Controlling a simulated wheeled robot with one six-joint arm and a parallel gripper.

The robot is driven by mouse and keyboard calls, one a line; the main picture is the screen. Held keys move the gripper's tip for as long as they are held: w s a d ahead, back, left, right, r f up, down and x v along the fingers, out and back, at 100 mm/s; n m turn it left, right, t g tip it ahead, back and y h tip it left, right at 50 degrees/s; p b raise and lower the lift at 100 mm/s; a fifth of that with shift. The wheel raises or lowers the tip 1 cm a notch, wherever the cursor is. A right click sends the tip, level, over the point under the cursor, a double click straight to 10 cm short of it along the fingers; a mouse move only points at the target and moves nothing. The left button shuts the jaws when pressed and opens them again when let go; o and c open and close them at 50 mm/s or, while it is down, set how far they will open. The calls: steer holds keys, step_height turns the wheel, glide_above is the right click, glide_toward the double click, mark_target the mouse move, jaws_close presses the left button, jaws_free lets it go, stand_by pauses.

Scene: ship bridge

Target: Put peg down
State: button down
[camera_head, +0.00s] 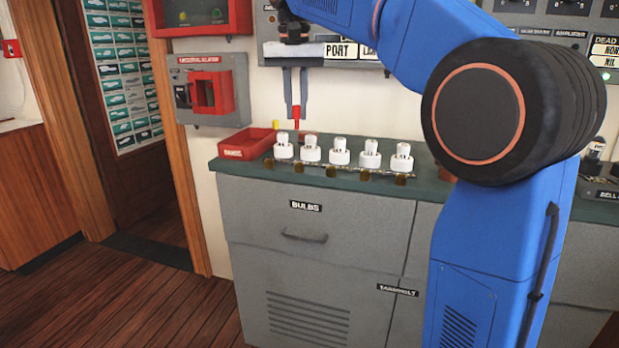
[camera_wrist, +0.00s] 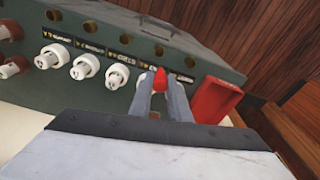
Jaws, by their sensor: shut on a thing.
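The peg (camera_head: 296,122) is a small red piece at the tips of my gripper (camera_head: 296,107). My gripper is shut on it and points down above the back of the green counter top, behind the left end of a row of white bulbs (camera_head: 340,156). In the wrist view, the red peg (camera_wrist: 160,76) shows between the fingertips (camera_wrist: 163,84), in front of a white bulb that they partly hide. I cannot tell whether the peg touches anything below it.
A red tray (camera_head: 243,153) stands left of the bulbs, with a small yellow piece (camera_head: 276,124) near its right side. Several bulbs stand in a labelled row. A grey panel (camera_head: 365,50) on the wall is close behind my gripper.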

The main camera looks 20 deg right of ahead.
steer(key=shift+s+d+f, duration=0.15)
steer(key=shift+s, duration=0.05)
step_height(320, 180, down, 10)
steer(key=shift+r, duration=0.15)
steer(key=shift+f, duration=0.25)
stand_by(0.4)
steer(key=c, duration=1.7)
jaws_free()
steer(key=shift+o, duration=0.2)
step_height(320, 180, up, 12)
steer(key=s, duration=0.1)
steer(key=shift+s+a+r, duration=0.25)
